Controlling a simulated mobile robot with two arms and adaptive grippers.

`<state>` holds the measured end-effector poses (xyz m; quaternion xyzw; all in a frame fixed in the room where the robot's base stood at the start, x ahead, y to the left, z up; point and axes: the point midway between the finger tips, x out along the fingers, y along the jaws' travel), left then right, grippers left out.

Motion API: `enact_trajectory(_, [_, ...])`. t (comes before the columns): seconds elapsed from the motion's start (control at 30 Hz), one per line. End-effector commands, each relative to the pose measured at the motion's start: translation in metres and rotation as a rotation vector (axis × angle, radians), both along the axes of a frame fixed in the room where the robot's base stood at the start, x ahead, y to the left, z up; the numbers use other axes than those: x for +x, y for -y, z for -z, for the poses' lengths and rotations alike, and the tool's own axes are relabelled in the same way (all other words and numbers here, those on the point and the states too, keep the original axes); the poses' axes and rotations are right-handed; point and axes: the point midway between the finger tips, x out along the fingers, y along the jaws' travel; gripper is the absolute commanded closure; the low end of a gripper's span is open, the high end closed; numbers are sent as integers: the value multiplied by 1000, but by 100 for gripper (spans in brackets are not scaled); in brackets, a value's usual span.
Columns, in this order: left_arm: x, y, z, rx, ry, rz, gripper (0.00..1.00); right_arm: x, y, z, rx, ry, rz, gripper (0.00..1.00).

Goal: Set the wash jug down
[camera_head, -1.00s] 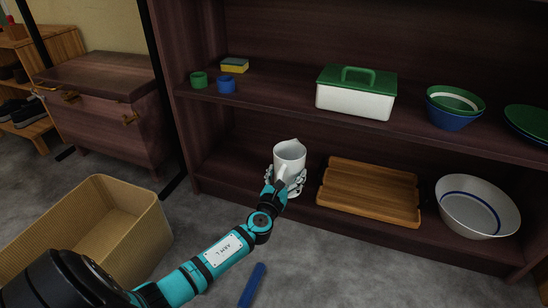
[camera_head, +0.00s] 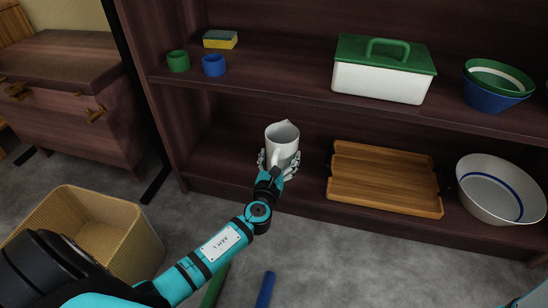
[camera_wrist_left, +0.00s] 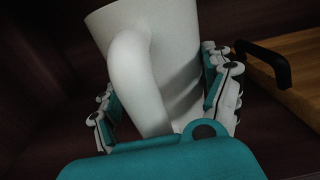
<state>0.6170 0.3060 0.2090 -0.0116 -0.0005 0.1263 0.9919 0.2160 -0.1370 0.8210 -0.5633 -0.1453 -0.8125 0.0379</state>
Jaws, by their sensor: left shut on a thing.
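The wash jug (camera_head: 283,137) is white with a spout and a handle. It is upright over the lower shelf, left of the wooden tray. My left gripper (camera_head: 279,162) is shut on the jug, its fingers on either side of the body. In the left wrist view the jug (camera_wrist_left: 178,50) fills the middle, handle toward the camera, between the fingers of my gripper (camera_wrist_left: 168,95). The jug's base is hidden, so I cannot tell whether it touches the shelf. My right gripper is not in view.
On the lower shelf (camera_head: 225,181), a wooden tray (camera_head: 385,182) lies right of the jug, then a white basin (camera_head: 500,190). The upper shelf holds a lidded box (camera_head: 380,80), green cup (camera_head: 178,61), blue cup (camera_head: 213,65), sponge (camera_head: 220,40) and bowls (camera_head: 494,95). A woven bin (camera_head: 125,225) stands on the floor.

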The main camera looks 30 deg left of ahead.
Motion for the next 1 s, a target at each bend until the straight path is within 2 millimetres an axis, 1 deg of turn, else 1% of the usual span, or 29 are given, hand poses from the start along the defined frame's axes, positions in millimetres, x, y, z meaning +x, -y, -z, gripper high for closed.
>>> enact_trajectory(0.2, [0,0,-2,0,2,-1,76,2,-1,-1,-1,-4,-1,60])
enact_trajectory(0.3, [0,0,1,0,2,-1,76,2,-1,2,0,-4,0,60])
enact_trajectory(0.33, [0,0,3,-1,-2,-1,17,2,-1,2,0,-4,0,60])
enact_trajectory(0.47, [0,0,2,-1,-2,-1,0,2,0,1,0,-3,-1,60])
enact_trajectory(0.7, [0,0,2,-1,-2,-1,0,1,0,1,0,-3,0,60])
enact_trajectory(0.8, [0,0,-2,-1,-1,-1,0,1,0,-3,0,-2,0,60])
enact_trajectory(0.87, [-7,2,-1,-1,-4,0,0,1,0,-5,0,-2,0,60])
enact_trajectory(0.97, [-23,6,-2,0,-5,-1,0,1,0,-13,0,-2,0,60])
enact_trajectory(1.0, [-31,8,-2,-1,-6,0,0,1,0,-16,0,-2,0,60])
